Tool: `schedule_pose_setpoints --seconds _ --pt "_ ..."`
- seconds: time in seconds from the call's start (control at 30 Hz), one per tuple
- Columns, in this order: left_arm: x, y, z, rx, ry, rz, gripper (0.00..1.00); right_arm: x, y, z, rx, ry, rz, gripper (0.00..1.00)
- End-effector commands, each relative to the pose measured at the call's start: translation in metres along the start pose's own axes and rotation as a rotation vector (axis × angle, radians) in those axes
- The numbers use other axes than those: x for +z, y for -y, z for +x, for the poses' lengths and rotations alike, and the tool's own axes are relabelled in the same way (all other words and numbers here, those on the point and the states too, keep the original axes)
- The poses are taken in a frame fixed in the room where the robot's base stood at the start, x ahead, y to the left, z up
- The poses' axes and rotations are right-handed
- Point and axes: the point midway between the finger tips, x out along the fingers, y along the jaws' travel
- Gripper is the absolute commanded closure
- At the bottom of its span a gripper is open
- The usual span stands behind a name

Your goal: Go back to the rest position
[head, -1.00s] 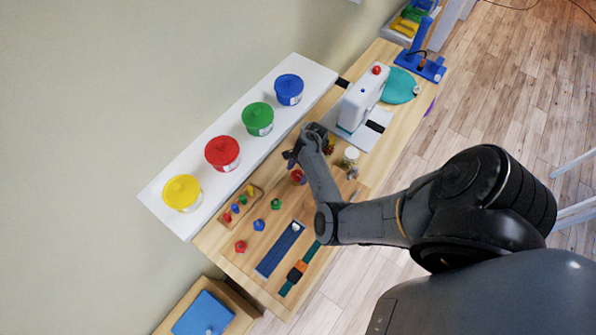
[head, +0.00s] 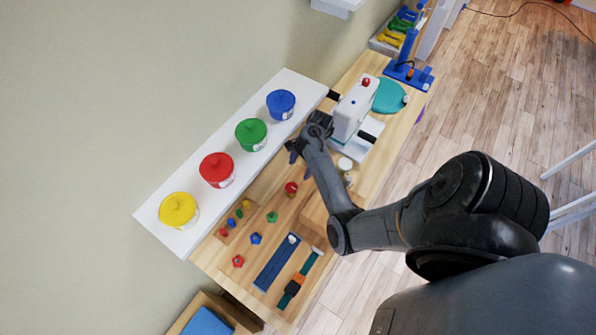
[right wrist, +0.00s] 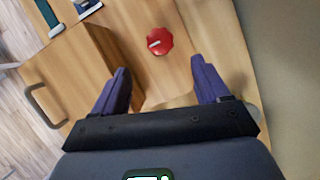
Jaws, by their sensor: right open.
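My right gripper (head: 299,161) hangs over the far side of the wooden table, near the white shelf and left of the white machine. Its two purple fingers are apart, with nothing between them. In the right wrist view, the open fingers (right wrist: 160,72) frame bare wood, with a red knob (right wrist: 159,41) lying beyond and below the tips. The same red knob (head: 291,188) shows in the head view, apart from the gripper. My left gripper is not in either current view.
A white shelf (head: 150,226) carries yellow, red, green and blue tubs. A white machine (head: 354,106) stands right of my gripper. A wooden box (head: 316,212) lies beside my forearm. Small coloured pieces, a blue strip (head: 276,262) and a strap (head: 300,280) occupy the near table end.

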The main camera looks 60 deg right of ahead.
Motion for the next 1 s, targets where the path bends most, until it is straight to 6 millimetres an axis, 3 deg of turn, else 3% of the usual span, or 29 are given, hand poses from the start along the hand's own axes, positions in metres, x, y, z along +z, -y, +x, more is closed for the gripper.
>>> schedule_pose_setpoints --seconds 0.53,0.67,0.77,0.87,1.0 --pt "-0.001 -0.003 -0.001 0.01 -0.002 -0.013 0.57 0.001 0.0 -0.005 0.001 0.001 0.0 0.25" --pt "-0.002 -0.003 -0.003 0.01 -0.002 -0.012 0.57 -0.004 -0.008 -0.004 0.015 -0.006 0.006 0.25" --pt "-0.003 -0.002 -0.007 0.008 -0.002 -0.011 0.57 -0.018 -0.029 0.0 0.051 -0.028 0.02 0.25" --pt "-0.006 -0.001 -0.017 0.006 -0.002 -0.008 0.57 -0.037 -0.066 0.002 0.131 -0.091 0.007 0.25" --pt "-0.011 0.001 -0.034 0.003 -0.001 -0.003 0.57 -0.045 -0.11 -0.021 0.237 -0.256 -0.179 0.25"
